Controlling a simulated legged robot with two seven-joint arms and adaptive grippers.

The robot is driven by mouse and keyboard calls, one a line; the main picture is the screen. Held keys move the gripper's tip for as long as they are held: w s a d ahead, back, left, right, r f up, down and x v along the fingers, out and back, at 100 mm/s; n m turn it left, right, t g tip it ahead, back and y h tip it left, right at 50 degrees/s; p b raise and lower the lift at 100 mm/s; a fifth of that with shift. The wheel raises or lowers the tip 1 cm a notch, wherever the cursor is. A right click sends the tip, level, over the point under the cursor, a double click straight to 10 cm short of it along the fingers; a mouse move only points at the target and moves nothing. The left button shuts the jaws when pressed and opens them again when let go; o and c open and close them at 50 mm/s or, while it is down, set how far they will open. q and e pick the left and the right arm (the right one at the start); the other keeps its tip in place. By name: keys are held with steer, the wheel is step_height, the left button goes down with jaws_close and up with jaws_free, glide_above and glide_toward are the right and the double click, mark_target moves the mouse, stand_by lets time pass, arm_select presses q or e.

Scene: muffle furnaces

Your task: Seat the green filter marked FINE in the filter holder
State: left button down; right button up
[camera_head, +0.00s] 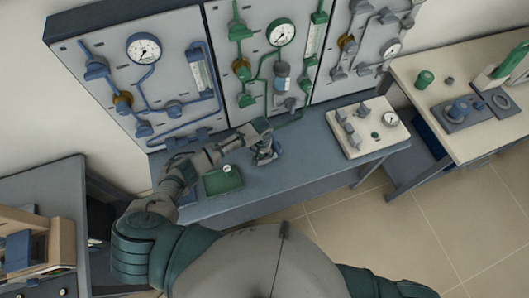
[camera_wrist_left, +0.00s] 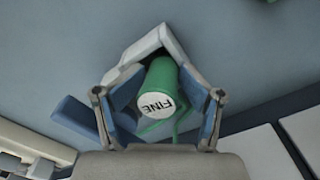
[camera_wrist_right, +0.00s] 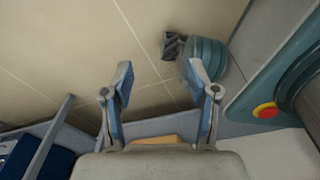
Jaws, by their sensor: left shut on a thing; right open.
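The green filter (camera_wrist_left: 165,77) with the white end marked FINE shows between the fingers of my left gripper (camera_wrist_left: 158,100) in the left wrist view. The gripper is shut on it. A pale angled bracket (camera_wrist_left: 150,43) wraps the filter's far side and may be the filter holder; I cannot tell whether the filter rests in it. In the head view my left gripper (camera_head: 262,146) is over the blue bench, beside a small blue-grey fixture (camera_head: 268,157); the filter is hidden there. My right gripper (camera_wrist_right: 160,95) is open and empty above the floor in the right wrist view.
A green box with a small gauge (camera_head: 223,180) lies on the bench (camera_head: 310,172) near my left wrist. A white panel with a gauge (camera_head: 365,140) stands to the right. Piped wall panels rise behind. A beige table (camera_head: 455,85) at the right holds a green cylinder (camera_head: 424,79).

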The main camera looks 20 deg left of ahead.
arm_select(q)
steer(key=c, duration=0.9)
jaws_free()
steer(key=shift+s+a+f, duration=0.15)
steer(key=shift+a+f, duration=0.1)
steer(key=shift+f, duration=0.1)
steer(key=o, duration=0.4)
steer(key=shift+o, duration=1.3)
steer(key=shift+w+f, duration=0.15)
steer(key=shift+w, duration=0.1)
steer(key=shift+w+d, duration=0.1)
steer(key=shift+w, duration=0.05)
steer(key=shift+d+r, duration=0.25)
steer(key=shift+r, duration=0.15)
steer(key=shift+d+r, duration=0.1)
steer(key=shift+d, duration=0.1)
steer(key=shift+r, duration=0.2)
step_height(320, 180, up, 6)
steer(key=shift+w+a, duration=0.1)
steer(key=shift+w, duration=0.05)
steer(key=shift+a+r, duration=0.15)
steer(key=shift+r, duration=0.35)
steer(key=shift+a, duration=0.15)
steer(key=shift+s+a, duration=0.2)
steer(key=shift+a, duration=0.1)
arm_select(e)
steer(key=shift+s+a+r, duration=0.1)
steer(key=shift+s+a, duration=0.05)
steer(key=shift+a, duration=0.7)
